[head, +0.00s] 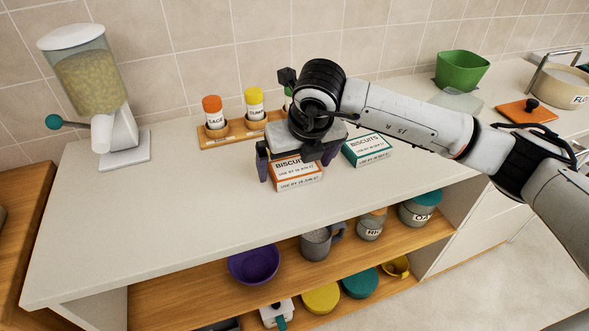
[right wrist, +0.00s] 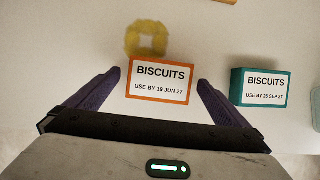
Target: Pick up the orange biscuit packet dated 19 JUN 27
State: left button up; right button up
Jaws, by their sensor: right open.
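The orange biscuit packet (head: 297,177) lies on the white counter, with a white label on its top. In the right wrist view the packet (right wrist: 160,80) reads "BISCUITS, USE BY 19 JUN 27". My right gripper (head: 297,160) is open above the packet, its two purple fingers apart on the packet's left and right. In the right wrist view the gripper (right wrist: 159,76) shows a gap between each finger and the packet. Part of the packet is hidden by the gripper in the head view. My left gripper is not in view.
A teal biscuit packet (right wrist: 264,88) dated 26 SEP 27 stands close on the right. A yellow ring-shaped thing (right wrist: 146,38) lies behind the orange packet. A wooden rack with shakers (head: 226,134) stands farther back.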

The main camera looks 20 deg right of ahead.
jog(key=shift+r, duration=0.1)
jog(key=c, duration=1.2)
